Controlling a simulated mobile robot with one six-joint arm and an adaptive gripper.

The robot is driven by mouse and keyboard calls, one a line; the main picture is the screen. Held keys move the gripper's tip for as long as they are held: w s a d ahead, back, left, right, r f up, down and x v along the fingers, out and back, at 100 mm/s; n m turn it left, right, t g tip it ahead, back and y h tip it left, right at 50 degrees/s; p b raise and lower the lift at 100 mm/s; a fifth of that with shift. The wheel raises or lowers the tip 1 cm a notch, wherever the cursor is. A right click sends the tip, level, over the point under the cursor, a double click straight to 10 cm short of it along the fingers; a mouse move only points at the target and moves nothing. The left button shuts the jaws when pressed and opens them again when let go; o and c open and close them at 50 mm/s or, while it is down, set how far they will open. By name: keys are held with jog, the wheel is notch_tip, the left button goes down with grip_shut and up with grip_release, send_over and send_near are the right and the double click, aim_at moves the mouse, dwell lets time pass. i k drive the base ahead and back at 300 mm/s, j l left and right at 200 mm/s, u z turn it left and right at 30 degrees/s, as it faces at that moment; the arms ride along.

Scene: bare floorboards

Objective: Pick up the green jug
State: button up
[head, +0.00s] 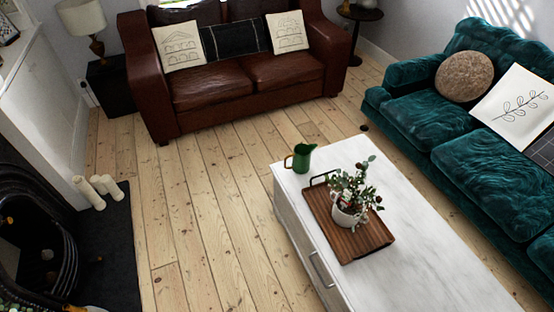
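The green jug (303,158) stands upright on the white coffee table (420,262), close to its far left corner. Its brass-coloured handle points to the left in the head view. A dark metal handle of the wooden tray lies just to the right of the jug; I cannot tell the exact gap. My gripper does not show in the head view.
A wooden tray (373,239) with a potted plant (351,195) sits on the table near the jug. A brown leather sofa (225,78) stands behind, a teal sofa (430,120) at right, a fireplace (40,250) at left. Bare floorboards (205,200) lie clear left of the table.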

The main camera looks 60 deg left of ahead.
aim_at(300, 164)
jog(key=u, duration=1.8)
